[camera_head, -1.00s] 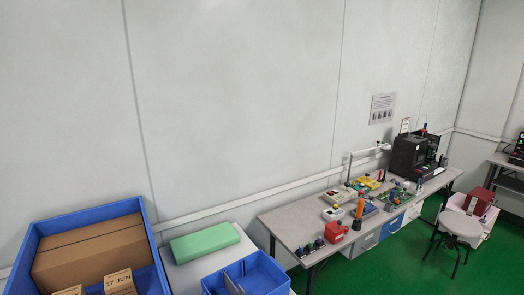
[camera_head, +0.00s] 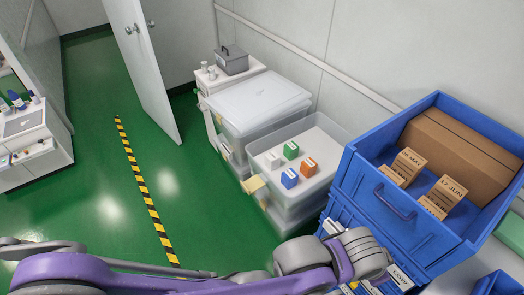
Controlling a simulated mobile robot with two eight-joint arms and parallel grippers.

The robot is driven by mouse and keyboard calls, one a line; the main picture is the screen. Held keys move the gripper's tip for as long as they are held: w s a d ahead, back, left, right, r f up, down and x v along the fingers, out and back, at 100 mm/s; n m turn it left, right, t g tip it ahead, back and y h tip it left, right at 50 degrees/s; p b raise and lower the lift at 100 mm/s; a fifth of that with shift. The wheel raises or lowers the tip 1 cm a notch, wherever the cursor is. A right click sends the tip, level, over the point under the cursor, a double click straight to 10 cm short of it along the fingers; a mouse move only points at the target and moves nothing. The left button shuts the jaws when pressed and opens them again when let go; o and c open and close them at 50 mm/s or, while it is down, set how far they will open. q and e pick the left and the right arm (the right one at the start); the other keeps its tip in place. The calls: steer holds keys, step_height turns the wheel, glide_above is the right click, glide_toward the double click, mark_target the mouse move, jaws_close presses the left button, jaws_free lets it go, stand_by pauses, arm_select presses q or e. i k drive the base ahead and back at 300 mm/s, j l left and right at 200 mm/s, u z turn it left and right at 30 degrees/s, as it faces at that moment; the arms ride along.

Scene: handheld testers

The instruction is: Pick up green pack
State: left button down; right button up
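A small green pack (camera_head: 290,150) stands in an open translucent bin (camera_head: 334,133), with a white, a blue and an orange pack of like shape close by. A larger pale green block (camera_head: 519,262) shows only in part at the right edge, beyond the blue crate. My purple and grey arm crosses the bottom of the view, well below the bin. No gripper fingers can be made out on it, and my other arm is out of view.
A blue crate (camera_head: 384,194) with cardboard boxes stands right of the bin. A lidded clear bin (camera_head: 263,98) stands behind it. A grey case (camera_head: 231,60) sits on a white cabinet. Green floor with a striped line (camera_head: 145,190) lies open at left, before an open door (camera_head: 143,65).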

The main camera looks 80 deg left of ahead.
mark_target(290, 149)
steer(key=u, duration=2.25)
steer(key=i+j+u, duration=0.2)
steer(key=i+u, duration=0.2)
steer(key=i, duration=0.4)
steer(key=i+u, duration=0.45)
steer(key=i, duration=0.3)
